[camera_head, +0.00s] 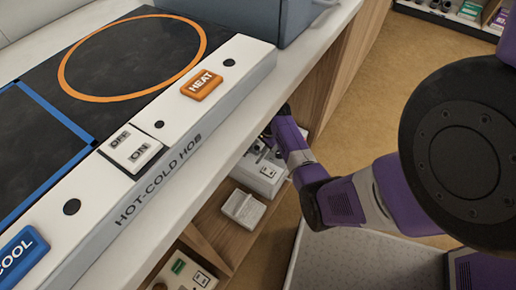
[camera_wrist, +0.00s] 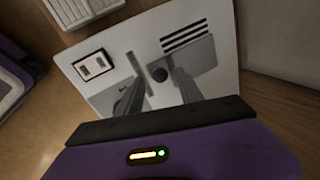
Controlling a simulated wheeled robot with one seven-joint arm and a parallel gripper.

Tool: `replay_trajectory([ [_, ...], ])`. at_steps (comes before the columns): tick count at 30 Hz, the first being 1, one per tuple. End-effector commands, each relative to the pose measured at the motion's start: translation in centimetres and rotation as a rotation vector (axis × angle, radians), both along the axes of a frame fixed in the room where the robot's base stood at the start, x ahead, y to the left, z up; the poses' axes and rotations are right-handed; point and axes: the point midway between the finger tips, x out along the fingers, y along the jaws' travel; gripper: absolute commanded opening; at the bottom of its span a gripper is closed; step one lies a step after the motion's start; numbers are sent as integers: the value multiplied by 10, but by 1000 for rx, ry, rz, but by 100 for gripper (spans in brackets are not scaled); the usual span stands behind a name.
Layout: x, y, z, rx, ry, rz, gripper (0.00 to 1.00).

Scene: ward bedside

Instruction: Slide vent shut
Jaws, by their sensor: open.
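The vent (camera_wrist: 187,36), a row of black slots, is on the pale face of a white unit (camera_wrist: 228,60) in the wrist view. A grey plate (camera_wrist: 198,54) lies just beside the slots and leaves them showing. A round dark knob (camera_wrist: 159,74) stands at the plate's edge. My gripper (camera_wrist: 150,66) is open, its two grey fingers on either side of the knob; I cannot tell whether they touch it. In the head view the unit (camera_head: 258,176) sits on a shelf below the counter, and the counter edge and my arm partly hide my gripper there.
A small switch (camera_wrist: 94,65) is on the unit's face. A pale ribbed box (camera_head: 243,207) stands beside the unit, and another switch box (camera_head: 190,272) sits nearer. The counter (camera_head: 215,145) with the hot-cold hob (camera_head: 180,150) overhangs the shelf. Wooden walls bound it.

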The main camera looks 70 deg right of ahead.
Motion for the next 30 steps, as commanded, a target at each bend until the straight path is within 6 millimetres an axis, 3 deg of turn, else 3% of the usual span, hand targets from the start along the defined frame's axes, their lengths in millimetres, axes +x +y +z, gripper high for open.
replay_trajectory([
  [4,4,-2,-15,-2,0,1,44],
  [14,5,-2,-17,-2,0,1,44],
  [21,5,-2,-17,-2,0,1,1],
  [30,5,-2,-17,-2,0,1,0],
])
